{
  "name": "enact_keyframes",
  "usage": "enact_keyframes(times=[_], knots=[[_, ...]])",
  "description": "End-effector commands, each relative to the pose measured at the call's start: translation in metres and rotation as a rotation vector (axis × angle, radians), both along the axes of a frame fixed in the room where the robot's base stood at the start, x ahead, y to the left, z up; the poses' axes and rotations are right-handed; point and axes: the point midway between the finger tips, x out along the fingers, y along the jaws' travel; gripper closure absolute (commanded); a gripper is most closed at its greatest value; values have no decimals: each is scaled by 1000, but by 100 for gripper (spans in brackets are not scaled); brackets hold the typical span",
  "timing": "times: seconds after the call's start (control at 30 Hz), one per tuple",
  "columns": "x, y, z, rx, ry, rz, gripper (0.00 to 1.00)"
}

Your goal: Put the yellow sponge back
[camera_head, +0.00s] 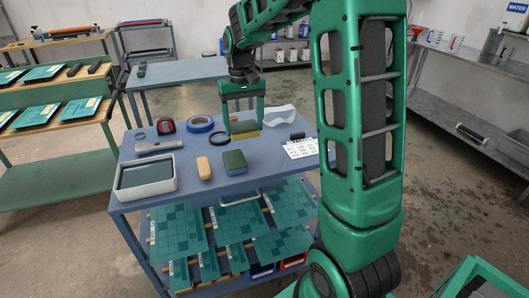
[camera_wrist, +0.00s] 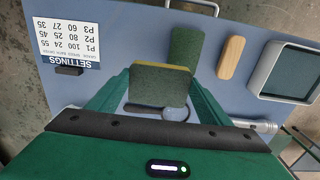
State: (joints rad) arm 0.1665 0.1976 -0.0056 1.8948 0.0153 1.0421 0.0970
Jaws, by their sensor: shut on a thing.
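The yellow sponge (camera_wrist: 160,82) is between the fingers of my gripper (camera_wrist: 154,98); in the wrist view it shows a green face with a yellow edge. In the head view my gripper (camera_head: 243,112) is shut on it above the blue cart top, and the sponge shows as a yellow strip (camera_head: 246,135). It appears to be held clear of the cart top. A dark green block (camera_head: 235,162) lies in front of the sponge on the cart; it also shows in the wrist view (camera_wrist: 184,48).

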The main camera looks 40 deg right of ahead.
Motion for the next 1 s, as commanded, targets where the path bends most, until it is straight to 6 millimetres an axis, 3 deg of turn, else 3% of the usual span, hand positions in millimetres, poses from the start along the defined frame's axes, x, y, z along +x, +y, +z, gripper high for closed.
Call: enact_keyframes(times=[0.23,0.4,0.6,0.87,1.0], knots=[[-37,-31,-30,2,2,2,60],[-52,-45,-43,0,0,4,60],[-56,-49,-50,0,1,5,60],[-56,-49,-83,1,2,4,60],[-56,-49,-87,0,0,4,60]])
